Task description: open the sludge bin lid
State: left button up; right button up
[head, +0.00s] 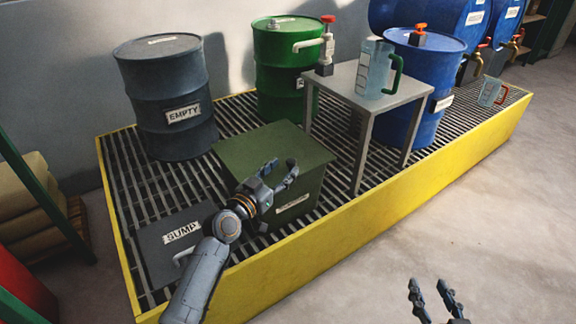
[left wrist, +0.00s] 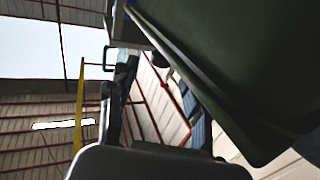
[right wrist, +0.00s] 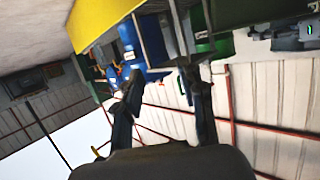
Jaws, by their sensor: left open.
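The sludge bin (head: 295,205) is a dark green box on the grated deck, with a small label on its front. Its flat green lid (head: 275,147) looks closed. In the left wrist view a large dark green panel with a rim (left wrist: 225,70), apparently the lid, fills the upper right. My left gripper (head: 281,172) is open and empty at the near side of the bin, close to the lid's front edge. I cannot tell whether it touches. My right gripper (head: 428,288) is open and empty, low in front of the yellow deck wall, away from the bin.
A dark drum (head: 168,95), a green drum (head: 270,75) and a blue drum (head: 425,75) stand behind. The yellow wall (head: 400,210) edges the deck. Floor at right is clear.

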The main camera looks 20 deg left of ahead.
aim_at(289, 163)
pick_arm(q)
jog(key=shift+x, duration=1.65)
pick_arm(e)
jog(key=shift+w+a+r+t+y, duration=0.15)
jog(key=shift+w+r+t, duration=0.15)
jog(key=shift+r, duration=0.3)
jog(key=shift+w+a+r+t+y, duration=0.15)
jog(key=shift+r+t, duration=0.25)
jog(key=shift+r, duration=0.15)
pick_arm(q)
grip_shut()
